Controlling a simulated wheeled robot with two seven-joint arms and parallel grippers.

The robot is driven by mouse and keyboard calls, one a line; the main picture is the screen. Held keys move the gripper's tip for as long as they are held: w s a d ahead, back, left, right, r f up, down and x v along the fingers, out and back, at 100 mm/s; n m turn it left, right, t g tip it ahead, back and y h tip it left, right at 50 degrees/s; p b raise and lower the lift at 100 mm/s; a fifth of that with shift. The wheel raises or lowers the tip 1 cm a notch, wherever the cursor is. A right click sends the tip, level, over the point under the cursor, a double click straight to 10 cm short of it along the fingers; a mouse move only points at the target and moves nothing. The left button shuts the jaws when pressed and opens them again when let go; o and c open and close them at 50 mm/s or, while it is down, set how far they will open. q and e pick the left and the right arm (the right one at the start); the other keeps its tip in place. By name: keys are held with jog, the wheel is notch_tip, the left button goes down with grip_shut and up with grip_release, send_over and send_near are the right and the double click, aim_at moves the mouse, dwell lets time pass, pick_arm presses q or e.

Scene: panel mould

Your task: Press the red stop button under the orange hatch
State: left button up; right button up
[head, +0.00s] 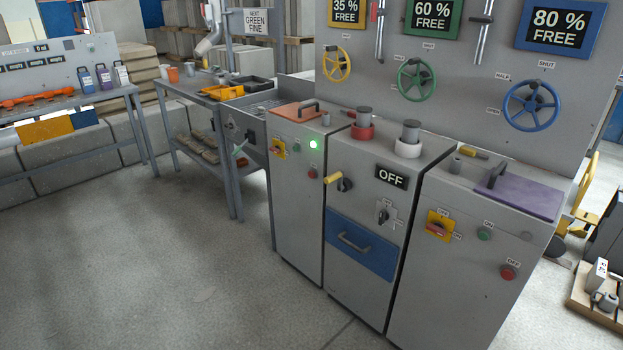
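The orange hatch (294,112) lies flat and closed on top of the left grey cabinet (297,215), with a dark handle (308,106) across it. What lies beneath the hatch is hidden. On that cabinet's front, a small red button (312,174) sits below a lit green lamp (314,144). A dull green button (293,148) and a yellow-backed rotary switch (278,149) are to their left. Neither of my grippers is in view.
A middle cabinet with an OFF display (391,176) and a right cabinet with a purple hatch (515,196) stand alongside. Valve wheels line the wall panel behind. A tool table (215,100) stands left. The floor (170,270) in front is clear.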

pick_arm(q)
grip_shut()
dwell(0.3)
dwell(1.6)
